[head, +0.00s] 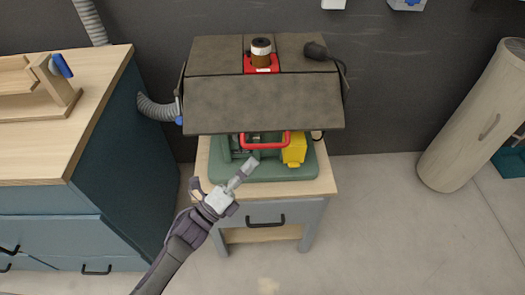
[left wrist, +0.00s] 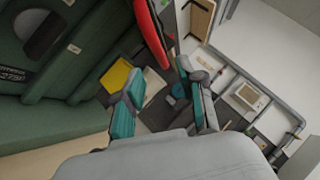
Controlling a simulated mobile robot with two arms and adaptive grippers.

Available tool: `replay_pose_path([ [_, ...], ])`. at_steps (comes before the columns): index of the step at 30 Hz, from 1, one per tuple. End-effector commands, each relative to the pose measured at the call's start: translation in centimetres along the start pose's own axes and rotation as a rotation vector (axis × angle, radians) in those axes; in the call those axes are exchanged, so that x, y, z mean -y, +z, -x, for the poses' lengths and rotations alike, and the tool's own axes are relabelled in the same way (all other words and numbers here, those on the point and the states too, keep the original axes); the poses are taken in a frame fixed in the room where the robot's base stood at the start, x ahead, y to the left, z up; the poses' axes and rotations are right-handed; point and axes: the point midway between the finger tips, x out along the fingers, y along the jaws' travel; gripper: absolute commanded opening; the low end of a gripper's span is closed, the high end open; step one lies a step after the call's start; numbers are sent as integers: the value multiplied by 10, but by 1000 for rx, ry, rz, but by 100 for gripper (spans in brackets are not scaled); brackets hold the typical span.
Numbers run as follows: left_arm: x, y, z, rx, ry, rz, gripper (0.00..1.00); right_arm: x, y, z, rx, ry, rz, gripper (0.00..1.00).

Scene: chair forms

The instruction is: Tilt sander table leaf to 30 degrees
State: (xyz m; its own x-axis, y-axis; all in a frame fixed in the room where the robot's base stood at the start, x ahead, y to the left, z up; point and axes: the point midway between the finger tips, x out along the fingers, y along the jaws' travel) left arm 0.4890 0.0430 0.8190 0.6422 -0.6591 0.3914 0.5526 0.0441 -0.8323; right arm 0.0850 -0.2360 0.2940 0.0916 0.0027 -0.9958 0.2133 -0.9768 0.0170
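The sander stands on a small wooden-topped stand, with a green base (head: 222,170) and a dark grey table top. Its front table leaf (head: 262,105) spans the full width and seems to slope toward me; I cannot read its angle. A red bar handle (head: 288,137) shows just under the leaf's front edge, and its red part is at the top of the left wrist view (left wrist: 150,32). My left gripper (head: 247,168) is in front of the sander, below the handle and apart from it. In the left wrist view its fingers (left wrist: 162,90) are spread and empty. My right gripper is not in view.
A yellow box (head: 294,150) sits on the sander's right side. A grey hose (head: 157,111) joins its left side. A red-based cylinder (head: 261,58) and a dark knob-like part (head: 316,50) are on top.

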Motion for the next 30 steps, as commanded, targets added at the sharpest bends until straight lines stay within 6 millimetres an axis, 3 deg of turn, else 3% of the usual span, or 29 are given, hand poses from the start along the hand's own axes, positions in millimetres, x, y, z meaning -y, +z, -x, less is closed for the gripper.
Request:
replay_pose_path([
  [3, -1, 0, 24, 0, 3, 1, 39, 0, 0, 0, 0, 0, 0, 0],
  [9, 0, 0, 46, 0, 1, 1, 39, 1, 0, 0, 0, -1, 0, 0],
  [27, 0, 0, 50, 0, 0, 1, 39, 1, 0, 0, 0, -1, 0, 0],
  [30, -9, 0, 53, 11, 32, 32, 39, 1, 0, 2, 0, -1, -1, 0],
])
